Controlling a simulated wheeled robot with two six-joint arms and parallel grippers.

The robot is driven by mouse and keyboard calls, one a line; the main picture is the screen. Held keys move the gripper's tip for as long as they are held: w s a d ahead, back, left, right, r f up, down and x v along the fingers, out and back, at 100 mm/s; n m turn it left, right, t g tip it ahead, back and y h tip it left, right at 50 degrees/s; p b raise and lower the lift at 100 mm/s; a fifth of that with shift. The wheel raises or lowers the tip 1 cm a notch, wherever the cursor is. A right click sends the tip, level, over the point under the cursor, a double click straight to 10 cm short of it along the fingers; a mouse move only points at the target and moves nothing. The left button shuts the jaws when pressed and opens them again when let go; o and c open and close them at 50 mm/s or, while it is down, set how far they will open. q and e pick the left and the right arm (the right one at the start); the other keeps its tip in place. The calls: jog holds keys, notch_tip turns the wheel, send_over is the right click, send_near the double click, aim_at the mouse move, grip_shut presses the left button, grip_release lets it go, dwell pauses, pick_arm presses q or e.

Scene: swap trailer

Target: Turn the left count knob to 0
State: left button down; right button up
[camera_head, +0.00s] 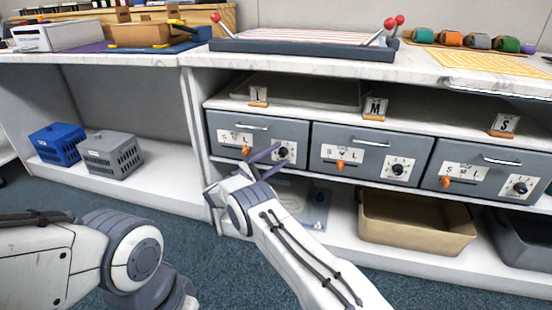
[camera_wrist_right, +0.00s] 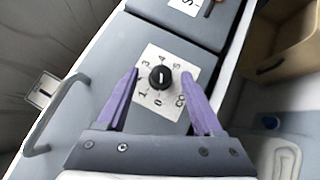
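The left count knob (camera_head: 282,152) is a small black dial on a white numbered plate, on the front of the leftmost grey drawer (camera_head: 223,124). In the right wrist view the knob (camera_wrist_right: 160,77) sits amid printed numbers, with 0 at the bottom and 4 at the top. Its pale mark lies roughly along the 0–4 line; I cannot tell which end points. My right gripper (camera_wrist_right: 160,74) is open, its purple fingers on either side of the knob with gaps. The right gripper (camera_head: 279,155) also shows in the head view. My left gripper is not visible.
The middle drawer (camera_head: 325,134) and right drawer (camera_head: 470,160) have similar knobs and orange pointers. A drawer handle (camera_wrist_right: 55,110) stands out left of the right gripper. A tan bin (camera_head: 415,232) is on the lower shelf. Blue (camera_head: 57,143) and grey (camera_head: 112,155) baskets stand left.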

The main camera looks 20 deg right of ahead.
jog(key=shift+a, duration=0.15)
jog(key=v, duration=1)
jog(key=shift+a, duration=0.2)
jog(key=shift+f, duration=0.1)
